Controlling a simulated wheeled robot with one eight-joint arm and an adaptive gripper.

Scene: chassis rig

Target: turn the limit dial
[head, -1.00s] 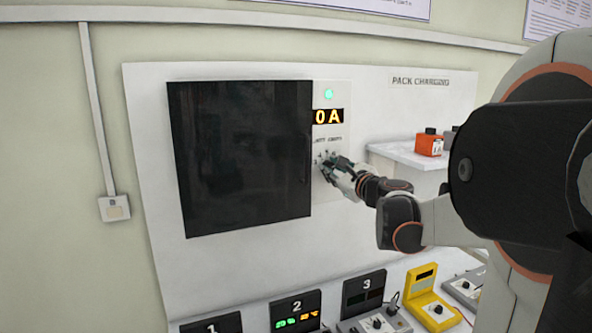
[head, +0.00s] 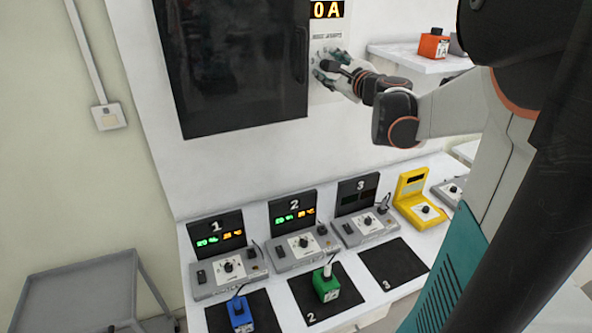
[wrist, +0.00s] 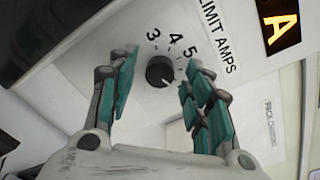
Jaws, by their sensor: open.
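The limit dial (wrist: 160,71) is a black round knob on a white panel under the words "LIMIT AMPS", with 3, 4 and 5 readable around it in the wrist view. My gripper (wrist: 158,80) is open, with its teal-padded fingers on either side of the dial and a visible gap to each. I cannot tell how near the fingertips are to the panel. In the head view my gripper (head: 328,72) covers the dial. The amber display (head: 327,10) above reads "0 A".
A dark door (head: 240,65) is left of the dial. A shelf (head: 400,58) with an orange pack (head: 433,44) is on the right. Below, the bench (head: 190,262) holds three numbered chargers, a blue pack (head: 240,313), a green pack (head: 326,284) and a yellow device (head: 415,198).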

